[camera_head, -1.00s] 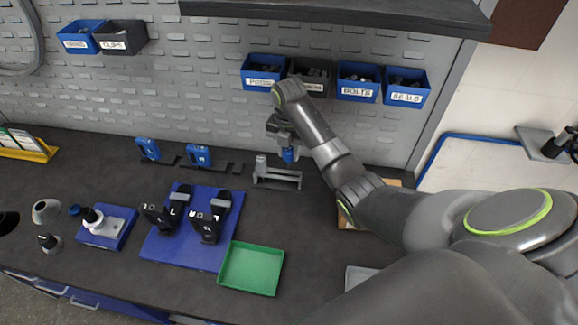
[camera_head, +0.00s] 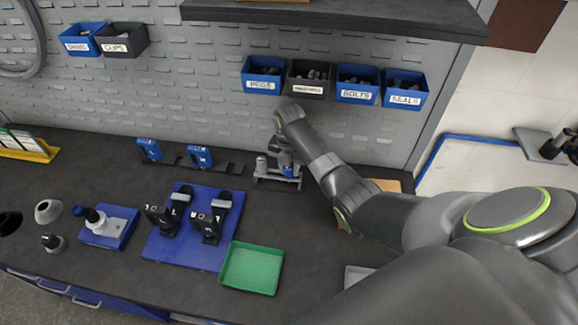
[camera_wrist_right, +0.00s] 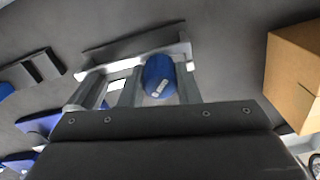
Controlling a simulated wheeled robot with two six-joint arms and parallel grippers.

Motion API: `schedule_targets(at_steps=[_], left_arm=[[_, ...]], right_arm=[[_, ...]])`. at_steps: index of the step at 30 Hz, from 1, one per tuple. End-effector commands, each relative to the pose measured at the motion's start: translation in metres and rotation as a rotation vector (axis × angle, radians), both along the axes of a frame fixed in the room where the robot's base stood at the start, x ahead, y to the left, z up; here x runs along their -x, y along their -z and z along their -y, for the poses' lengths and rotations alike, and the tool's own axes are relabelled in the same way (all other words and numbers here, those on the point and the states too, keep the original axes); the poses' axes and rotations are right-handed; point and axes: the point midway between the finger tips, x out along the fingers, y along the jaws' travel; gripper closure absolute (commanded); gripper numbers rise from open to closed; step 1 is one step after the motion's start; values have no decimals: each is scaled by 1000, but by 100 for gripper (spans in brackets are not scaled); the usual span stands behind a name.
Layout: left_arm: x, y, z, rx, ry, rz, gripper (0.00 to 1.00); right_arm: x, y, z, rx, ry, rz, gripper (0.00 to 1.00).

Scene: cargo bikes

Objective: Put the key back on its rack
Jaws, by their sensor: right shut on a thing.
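The key has a blue rounded head with a small white label (camera_wrist_right: 158,76). My right gripper (camera_wrist_right: 150,92) is shut on it, with a finger on each side. In the head view the right gripper (camera_head: 284,163) points down at the light grey metal rack (camera_head: 275,182) on the bench, and the blue key (camera_head: 288,171) shows low at its fingers, over the rack's right part. The rack's pale bar (camera_wrist_right: 135,58) runs just beyond the key in the wrist view. The key's lower end is hidden, so I cannot tell whether it touches the rack. My left gripper is not in view.
Two blue labelled pieces (camera_head: 200,157) stand on dark bases left of the rack. A blue mat (camera_head: 160,245) with black holders and a green tray (camera_head: 251,268) lie in front. A cardboard box (camera_wrist_right: 294,75) is to the right. Bins (camera_head: 263,85) hang on the wall behind.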

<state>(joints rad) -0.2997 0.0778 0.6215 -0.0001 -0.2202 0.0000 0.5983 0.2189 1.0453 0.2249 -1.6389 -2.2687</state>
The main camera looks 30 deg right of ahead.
Motion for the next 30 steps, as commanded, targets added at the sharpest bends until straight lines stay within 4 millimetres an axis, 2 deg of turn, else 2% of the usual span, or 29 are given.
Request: schedule_targets(at_steps=[4, 5, 9, 20, 22, 26, 30], left_arm=[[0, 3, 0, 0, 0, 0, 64], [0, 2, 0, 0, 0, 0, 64], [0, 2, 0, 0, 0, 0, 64], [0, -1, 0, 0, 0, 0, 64], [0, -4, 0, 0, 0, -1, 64], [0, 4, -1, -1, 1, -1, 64], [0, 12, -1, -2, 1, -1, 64]], right_arm=[[0, 5, 0, 0, 0, 0, 100], [0, 5, 0, 0, 0, 1, 68], [0, 4, 0, -1, 0, 1, 50], [0, -1, 0, 0, 0, 1, 49], [-1, -9, 0, 0, 0, 3, 49], [-1, -21, 0, 0, 0, 5, 49], [-2, -48, 1, 1, -1, 6, 49]])
